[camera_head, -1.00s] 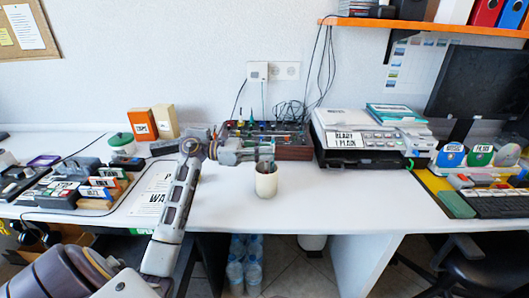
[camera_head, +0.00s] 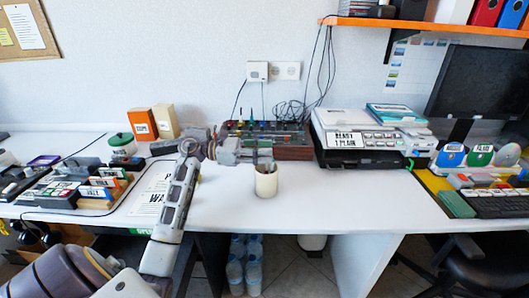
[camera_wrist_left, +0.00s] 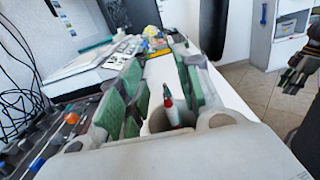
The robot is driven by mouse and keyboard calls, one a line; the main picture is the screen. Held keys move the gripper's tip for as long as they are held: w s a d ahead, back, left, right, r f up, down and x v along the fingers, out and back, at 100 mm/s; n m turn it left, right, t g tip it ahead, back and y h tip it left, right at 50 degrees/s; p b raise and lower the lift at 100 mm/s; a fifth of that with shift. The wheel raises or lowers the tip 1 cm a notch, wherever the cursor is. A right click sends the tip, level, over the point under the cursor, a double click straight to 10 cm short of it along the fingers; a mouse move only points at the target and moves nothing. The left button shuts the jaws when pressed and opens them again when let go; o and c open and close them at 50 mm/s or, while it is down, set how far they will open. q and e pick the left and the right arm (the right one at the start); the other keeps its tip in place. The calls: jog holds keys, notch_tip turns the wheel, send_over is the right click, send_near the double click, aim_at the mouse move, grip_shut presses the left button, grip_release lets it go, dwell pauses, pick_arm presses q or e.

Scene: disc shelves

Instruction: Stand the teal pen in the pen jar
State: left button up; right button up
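The pen jar (camera_head: 266,184) is a cream cup on the white desk; it also shows in the left wrist view (camera_wrist_left: 157,122). A slim pen (camera_wrist_left: 171,108) with a dark teal tip and red and white parts stands in the jar's mouth, slightly tilted. I cannot tell whether it is the teal pen. My left gripper (camera_head: 266,153) is just above and behind the jar. In the left wrist view its green-padded fingers (camera_wrist_left: 160,92) are apart with the pen between them, not visibly touched. A grey gripper with green pads, apparently my right (camera_wrist_left: 297,72), shows at the right edge.
A dark rack (camera_head: 290,152) with several coloured upright items stands behind the jar. A printer (camera_head: 355,142) is to the right, and small boxes (camera_head: 142,124) are at left. The desk right of the jar is clear; its front edge is close.

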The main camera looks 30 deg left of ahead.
pick_arm(q)
jog(key=v, duration=1.1)
jog(key=shift+s+a, duration=0.15)
jog(key=shift+a, duration=0.15)
jog(key=shift+r, duration=0.1)
dwell(1.1)
